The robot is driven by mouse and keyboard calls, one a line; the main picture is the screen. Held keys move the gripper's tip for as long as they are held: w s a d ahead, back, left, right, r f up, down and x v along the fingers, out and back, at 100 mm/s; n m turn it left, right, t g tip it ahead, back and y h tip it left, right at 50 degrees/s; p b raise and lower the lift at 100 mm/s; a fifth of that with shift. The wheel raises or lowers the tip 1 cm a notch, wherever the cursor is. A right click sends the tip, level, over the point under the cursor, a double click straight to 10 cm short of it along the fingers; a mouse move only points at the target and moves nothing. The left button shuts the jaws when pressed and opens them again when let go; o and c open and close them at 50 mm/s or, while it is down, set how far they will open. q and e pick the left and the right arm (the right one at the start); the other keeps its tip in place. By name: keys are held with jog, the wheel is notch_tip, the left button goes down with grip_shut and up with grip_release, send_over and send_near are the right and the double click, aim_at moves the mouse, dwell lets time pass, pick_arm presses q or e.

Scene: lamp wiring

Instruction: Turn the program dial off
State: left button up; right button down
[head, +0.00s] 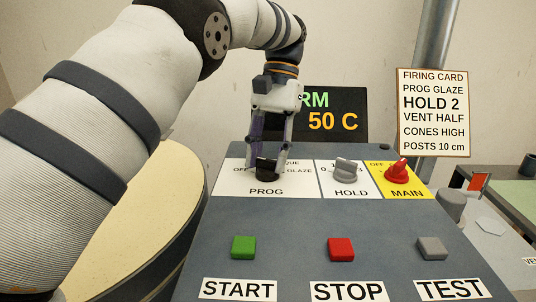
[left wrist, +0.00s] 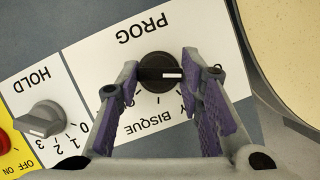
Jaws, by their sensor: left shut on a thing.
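The program dial (head: 267,172) is a black knob on the white PROG plate (head: 230,188) of the grey control panel. It also shows in the left wrist view (left wrist: 158,72), where its white pointer mark faces right, toward a label starting with O that a finger mostly covers. BISQUE is readable below the dial there. My left gripper (head: 268,166) comes down from above, its purple-padded fingers (left wrist: 160,66) shut on the dial, one at each end of its grip bar. My right gripper is out of view.
The grey HOLD knob (head: 345,170) and red MAIN switch (head: 396,172) stand right of the dial. Green START (head: 243,247), red STOP (head: 341,249) and grey TEST (head: 431,248) buttons sit in front. A dark display (head: 337,112) reading 50 C and a firing card (head: 433,112) stand behind.

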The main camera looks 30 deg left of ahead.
pick_arm(q)
jog(key=shift+f, duration=0.1)
jog(key=o, duration=1.2)
jog(key=shift+c, duration=0.2)
